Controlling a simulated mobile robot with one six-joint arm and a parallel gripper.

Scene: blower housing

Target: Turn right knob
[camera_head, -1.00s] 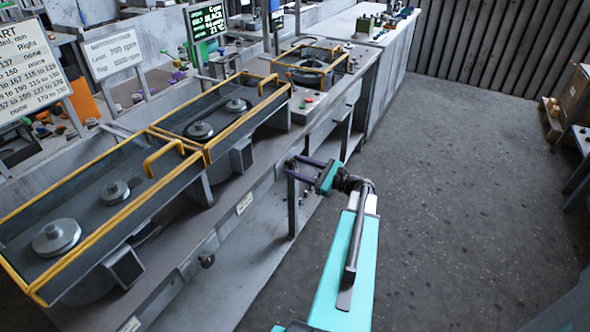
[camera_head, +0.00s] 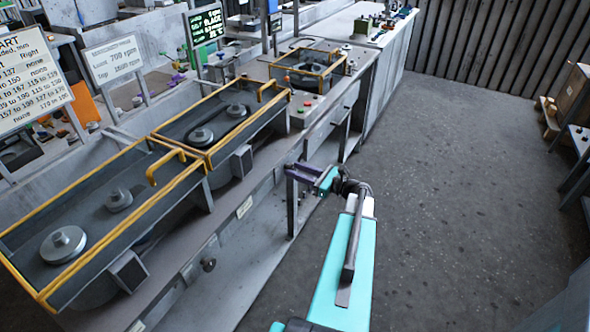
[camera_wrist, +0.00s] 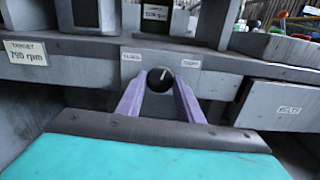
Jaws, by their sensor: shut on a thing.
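The right knob (camera_wrist: 160,79) is a dark round knob with a pale pointer mark, on the grey bench front in the wrist view. The mark is near upright, tilted slightly right. My gripper (camera_wrist: 160,80) has its two purple fingers on either side of the knob and is shut on it. In the head view my gripper (camera_head: 292,170) reaches to the bench front beside a grey post, and the knob cannot be made out there. Another dark knob (camera_head: 208,264) sits further left on the bench front.
Small labels flank the knob, one left (camera_wrist: 132,57) and one right (camera_wrist: 190,64). A "790 rpm" sign (camera_wrist: 26,53) is at the left. Yellow-railed pulley housings (camera_head: 205,150) line the bench top. The floor (camera_head: 450,200) at right is open.

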